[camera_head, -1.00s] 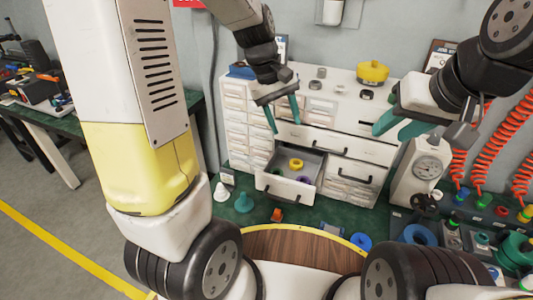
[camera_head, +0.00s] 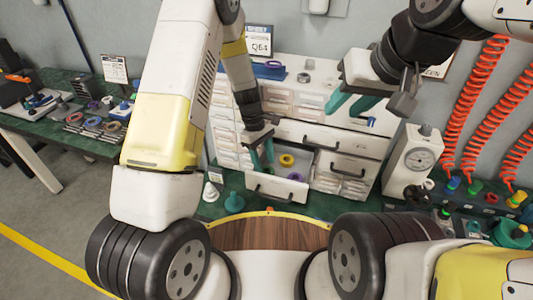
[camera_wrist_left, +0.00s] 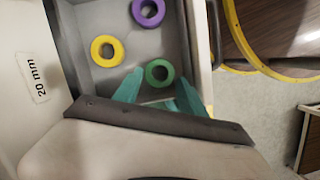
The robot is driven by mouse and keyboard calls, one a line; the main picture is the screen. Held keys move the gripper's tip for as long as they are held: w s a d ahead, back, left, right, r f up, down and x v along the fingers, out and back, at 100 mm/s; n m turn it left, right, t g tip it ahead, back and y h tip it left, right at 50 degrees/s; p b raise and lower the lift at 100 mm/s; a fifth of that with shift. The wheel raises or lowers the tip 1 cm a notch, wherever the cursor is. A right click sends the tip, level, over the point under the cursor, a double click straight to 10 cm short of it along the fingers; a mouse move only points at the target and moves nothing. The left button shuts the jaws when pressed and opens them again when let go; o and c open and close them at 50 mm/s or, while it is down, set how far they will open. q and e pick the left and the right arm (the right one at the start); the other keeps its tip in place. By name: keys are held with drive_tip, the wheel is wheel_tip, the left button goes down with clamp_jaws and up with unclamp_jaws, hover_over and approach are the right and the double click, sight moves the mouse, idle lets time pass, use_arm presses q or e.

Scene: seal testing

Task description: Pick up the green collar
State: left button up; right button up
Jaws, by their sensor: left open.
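The green collar (camera_wrist_left: 159,72) lies flat on the grey floor of an open drawer (camera_wrist_left: 105,80), labelled 20 mm, in the left wrist view. A yellow collar (camera_wrist_left: 107,51) and a purple collar (camera_wrist_left: 148,12) lie in the same drawer. My left gripper (camera_wrist_left: 159,92) is open and empty. Its teal fingertips lie on either side of the collar's near edge in that view; I cannot tell the height gap. In the head view my left gripper (camera_head: 263,158) is at the drawer's left end, and I cannot make out the green collar there. My right gripper (camera_head: 343,113) is open and empty before the cabinet.
The white drawer cabinet (camera_head: 310,133) stands at the back of the green bench. A dial gauge (camera_head: 410,160) is to its right. White and green cones (camera_head: 234,203) stand left of the drawer.

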sight(266, 167)
use_arm(q)
drive_tip(key=shift+x, duration=1.55)
clamp_jaws()
drive_tip(key=shift+r, duration=0.1)
